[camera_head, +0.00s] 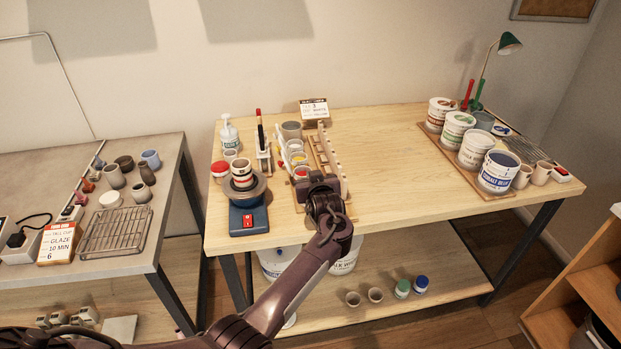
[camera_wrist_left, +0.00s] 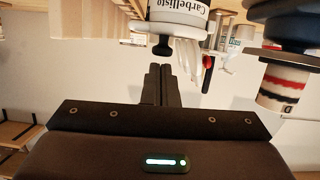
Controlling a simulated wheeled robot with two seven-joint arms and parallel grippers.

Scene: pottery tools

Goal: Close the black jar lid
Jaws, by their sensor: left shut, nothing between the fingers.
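My left gripper (camera_head: 318,184) is over the near middle of the wooden table in the head view. Its fingers are shut and empty in the left wrist view (camera_wrist_left: 160,70). In that view, which looks upside down, a white jar (camera_wrist_left: 180,14) with black "Carbellisto" lettering is just beyond the fingertips. A small black knob-like part (camera_wrist_left: 152,45) at the jar's rim is close to the fingertips; I cannot tell whether they touch. In the head view a small jar (camera_head: 300,173) stands beside the gripper, partly hidden. I cannot make out how its lid lies. My right gripper is not in view.
A blue wheel (camera_head: 248,215) with a banded cup (camera_head: 242,173) stands left of the gripper. A wooden rack (camera_head: 331,160) and several small pots are close behind it. Large labelled buckets (camera_head: 477,148) stand at the right. The table between rack and buckets is clear.

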